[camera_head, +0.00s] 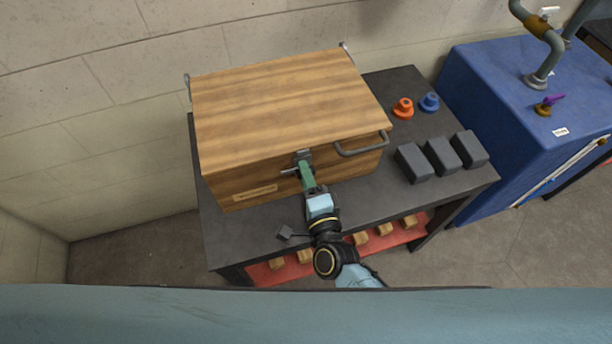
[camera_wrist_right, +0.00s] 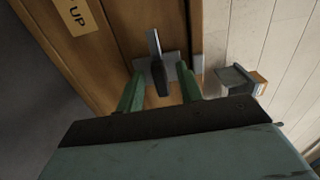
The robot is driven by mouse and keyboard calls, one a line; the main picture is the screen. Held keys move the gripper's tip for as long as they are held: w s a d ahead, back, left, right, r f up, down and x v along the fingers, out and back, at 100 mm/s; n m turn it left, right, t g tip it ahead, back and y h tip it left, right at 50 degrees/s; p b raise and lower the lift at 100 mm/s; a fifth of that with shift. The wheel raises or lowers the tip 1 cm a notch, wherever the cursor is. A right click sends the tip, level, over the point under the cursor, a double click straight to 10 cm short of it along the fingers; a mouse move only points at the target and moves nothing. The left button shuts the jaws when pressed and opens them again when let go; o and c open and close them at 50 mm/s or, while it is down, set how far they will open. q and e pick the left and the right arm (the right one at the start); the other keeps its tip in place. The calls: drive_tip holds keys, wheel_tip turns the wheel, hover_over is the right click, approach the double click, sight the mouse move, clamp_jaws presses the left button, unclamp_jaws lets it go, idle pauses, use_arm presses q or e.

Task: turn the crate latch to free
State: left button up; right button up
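The wooden crate (camera_head: 285,95) stands on a dark table with its lid closed. Its metal latch (camera_head: 303,155) is at the top of the front face, and a grey lever sticks out to the left there. My right gripper (camera_head: 306,176) is at the latch. In the right wrist view, the latch lever (camera_wrist_right: 157,65) lies between the two green fingers (camera_wrist_right: 160,90), with gaps on both sides. The gripper is open. In the head view the gripper hides part of the latch. My left gripper is not in view.
A grey bar handle (camera_head: 362,148) juts from the crate front, right of my gripper. Several dark grey blocks (camera_head: 441,155), an orange part (camera_head: 403,108) and a blue part (camera_head: 429,102) are on the table (camera_head: 375,200). A blue cabinet (camera_head: 520,100) stands to the right.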

drive_tip(key=v, duration=1.3)
drive_tip(key=shift+s, duration=0.2)
drive_tip(key=shift+d, duration=0.1)
drive_tip(key=s+d+f+n+g+h, duration=0.1)
drive_tip(key=s+d+f+n+g, duration=0.25)
drive_tip(key=f, duration=0.55)
drive_tip(key=s+d+f+n+g, duration=0.2)
drive_tip(key=d+f+n, duration=0.15)
drive_tip(key=f, duration=0.45)
drive_tip(key=s+d+f+n+g+h, duration=0.1)
drive_tip(key=s+d+f+n+g, duration=0.25)
drive_tip(key=f, duration=0.55)
drive_tip(key=s+d+f+n+g+h, duration=0.1)
drive_tip(key=s+d+f+n+g, duration=0.2)
drive_tip(key=s+d+f, duration=0.2)
drive_tip(key=s+d+f+n+g+h, duration=0.2)
drive_tip(key=s+d+f+n+g, duration=0.1)
drive_tip(key=s, duration=0.8)
wheel_tip(320, 180, down, 3)
drive_tip(key=shift+s+d+r+g+h, duration=0.1)
drive_tip(key=shift+s+d+g+h, duration=0.4)
drive_tip(key=shift+d, duration=0.75)
drive_tip(key=shift+w, duration=0.15)
drive_tip(key=shift+c, duration=0.2)
